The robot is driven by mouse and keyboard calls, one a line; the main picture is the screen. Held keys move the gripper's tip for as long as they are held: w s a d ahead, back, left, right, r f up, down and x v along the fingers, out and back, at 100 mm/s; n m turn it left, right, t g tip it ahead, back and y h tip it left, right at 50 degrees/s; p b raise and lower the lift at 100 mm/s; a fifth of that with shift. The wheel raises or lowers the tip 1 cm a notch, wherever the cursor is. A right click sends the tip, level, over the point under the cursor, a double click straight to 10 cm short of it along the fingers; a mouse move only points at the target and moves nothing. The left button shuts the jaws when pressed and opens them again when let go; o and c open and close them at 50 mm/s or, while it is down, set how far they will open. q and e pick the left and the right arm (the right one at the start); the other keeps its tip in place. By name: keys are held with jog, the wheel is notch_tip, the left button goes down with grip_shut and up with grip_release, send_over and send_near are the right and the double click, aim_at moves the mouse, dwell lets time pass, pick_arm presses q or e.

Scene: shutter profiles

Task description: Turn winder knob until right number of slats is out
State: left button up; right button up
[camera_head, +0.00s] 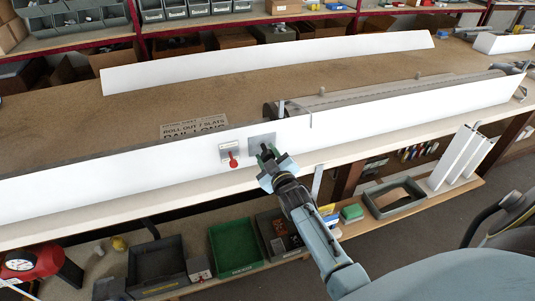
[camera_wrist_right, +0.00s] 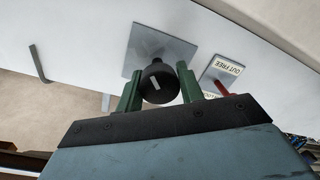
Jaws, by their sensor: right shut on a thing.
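The black winder knob (camera_wrist_right: 160,85) has a white mark on its face and stands on a grey square plate (camera_head: 262,140) on the white front board. My right gripper (camera_head: 269,157) is shut on the knob, its green fingers on either side of it in the wrist view. A red lever (camera_head: 233,160) sits on a small label plate left of the knob; it also shows in the wrist view (camera_wrist_right: 224,89). A paper sign (camera_head: 194,126) behind the board reads roughly "ROLL OUT 7 SLATS", its lower part hidden. The grey slatted shutter (camera_head: 390,95) lies at the right. My left gripper is out of view.
A long white board (camera_head: 270,61) stands along the back of the brown bench. Below the bench, a shelf holds a green bin (camera_head: 235,245), a dark bin (camera_head: 156,262) and white profiles (camera_head: 461,157).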

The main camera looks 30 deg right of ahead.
jog(key=m, duration=0.5)
jog(key=shift+p, duration=0.4)
jog(key=m, duration=0.4)
jog(key=shift+m+t, duration=0.3)
jog(key=shift+m, duration=0.1)
jog(key=m, duration=0.5)
jog(key=shift+d+m+b, duration=0.1)
jog(key=shift+m+b, duration=0.2)
jog(key=shift+b, duration=0.1)
jog(key=m+b, duration=0.1)
jog(key=m, duration=0.4)
jog(key=shift+m, duration=0.4)
jog(key=o, duration=1)
